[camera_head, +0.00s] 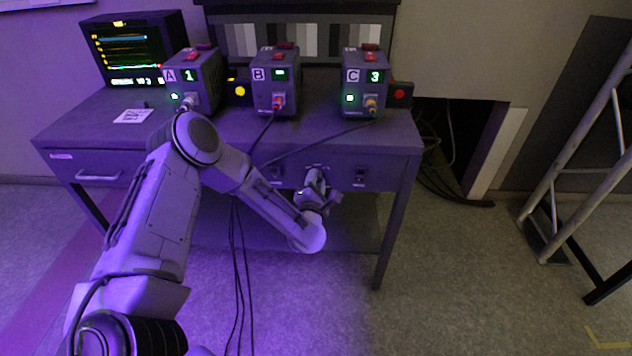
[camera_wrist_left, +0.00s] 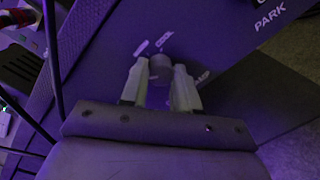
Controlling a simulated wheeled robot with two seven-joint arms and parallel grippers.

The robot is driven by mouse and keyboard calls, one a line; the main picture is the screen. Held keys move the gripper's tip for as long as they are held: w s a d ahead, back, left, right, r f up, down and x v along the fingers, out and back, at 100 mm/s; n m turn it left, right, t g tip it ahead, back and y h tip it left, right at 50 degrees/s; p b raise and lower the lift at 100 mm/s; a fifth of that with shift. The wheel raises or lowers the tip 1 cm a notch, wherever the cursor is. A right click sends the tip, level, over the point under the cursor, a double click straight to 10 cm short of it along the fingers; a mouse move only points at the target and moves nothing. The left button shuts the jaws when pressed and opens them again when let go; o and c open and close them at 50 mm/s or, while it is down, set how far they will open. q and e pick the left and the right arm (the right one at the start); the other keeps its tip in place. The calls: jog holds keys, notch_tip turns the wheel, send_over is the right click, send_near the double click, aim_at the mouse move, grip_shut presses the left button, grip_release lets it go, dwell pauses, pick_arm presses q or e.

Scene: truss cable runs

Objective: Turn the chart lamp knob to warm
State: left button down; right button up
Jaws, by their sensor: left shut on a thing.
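The lamp knob (camera_wrist_left: 161,66) is a small dark round knob on the desk's front panel, seen in the left wrist view. A small "COOL" label (camera_wrist_left: 164,39) is beside it, with another label too blurred to read and one partly hidden that seems to end in "MP". My left gripper (camera_head: 316,184) reaches the panel below the desk top. Its two pale fingers are on either side of the knob and shut on it. The gripper hides the knob in the head view. The grey-step chart (camera_head: 310,40) stands behind the desk. My right gripper is not in view.
Camera boxes A (camera_head: 208,80), B (camera_head: 283,92) and C (camera_head: 372,88) stand on the desk (camera_head: 330,130) with a monitor (camera_head: 128,50). A switch (camera_head: 361,175) sits right of the gripper. Cables hang below.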

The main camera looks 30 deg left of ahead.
pick_arm(q)
jog(key=shift+m, duration=0.3)
jog(key=shift+m+g+p, duration=0.4)
jog(key=shift+m+p, duration=0.75)
jog(key=shift+m, duration=3.25)
jog(key=c, duration=0.8)
grip_release()
jog(key=v, duration=1)
jog(key=shift+s+d, duration=0.25)
